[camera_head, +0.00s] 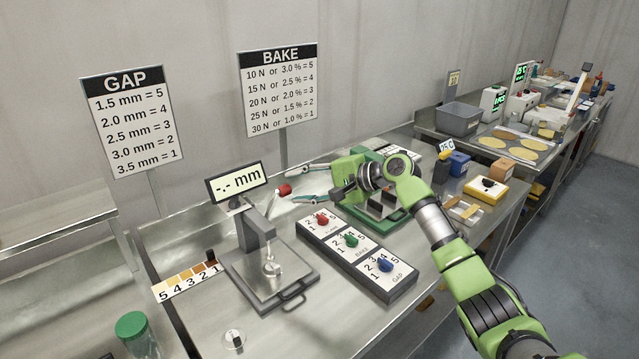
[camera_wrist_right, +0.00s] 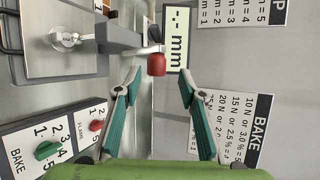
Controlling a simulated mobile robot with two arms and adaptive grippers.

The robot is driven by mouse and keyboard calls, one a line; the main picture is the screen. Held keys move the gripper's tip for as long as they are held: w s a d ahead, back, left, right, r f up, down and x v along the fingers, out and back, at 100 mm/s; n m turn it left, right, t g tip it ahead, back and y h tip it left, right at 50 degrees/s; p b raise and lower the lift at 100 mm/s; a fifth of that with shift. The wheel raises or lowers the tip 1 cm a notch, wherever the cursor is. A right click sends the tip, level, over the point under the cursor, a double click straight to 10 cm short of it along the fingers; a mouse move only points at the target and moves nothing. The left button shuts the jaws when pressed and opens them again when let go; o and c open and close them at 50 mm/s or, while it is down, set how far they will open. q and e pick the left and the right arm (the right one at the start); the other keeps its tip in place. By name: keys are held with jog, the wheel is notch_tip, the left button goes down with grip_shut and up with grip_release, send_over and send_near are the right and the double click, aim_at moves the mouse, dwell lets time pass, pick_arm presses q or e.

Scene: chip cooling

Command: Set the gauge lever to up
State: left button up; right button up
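The thickness gauge (camera_head: 262,232) stands on the steel table with a display (camera_head: 236,183) reading "-.- mm". Its lever ends in a red knob (camera_head: 285,189), which sticks out to the right of the gauge column. My right gripper (camera_head: 290,182) reaches in from the right, open, its two teal-padded fingers spread to either side of the knob. In the right wrist view the red knob (camera_wrist_right: 157,65) lies between and just beyond the fingertips (camera_wrist_right: 159,78), with no contact visible. My left gripper is not in view.
A panel with red, green and blue dials (camera_head: 352,240) lies just below my right gripper. A green-based device (camera_head: 375,221) is under my right wrist. A colour scale strip (camera_head: 188,282) and a green-lidded jar (camera_head: 135,333) are at the left. Signs stand behind.

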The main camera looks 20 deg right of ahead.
jog(key=v, duration=0.6)
jog(key=shift+s+d, duration=0.25)
jog(key=shift+d, duration=0.1)
jog(key=shift+r, duration=0.1)
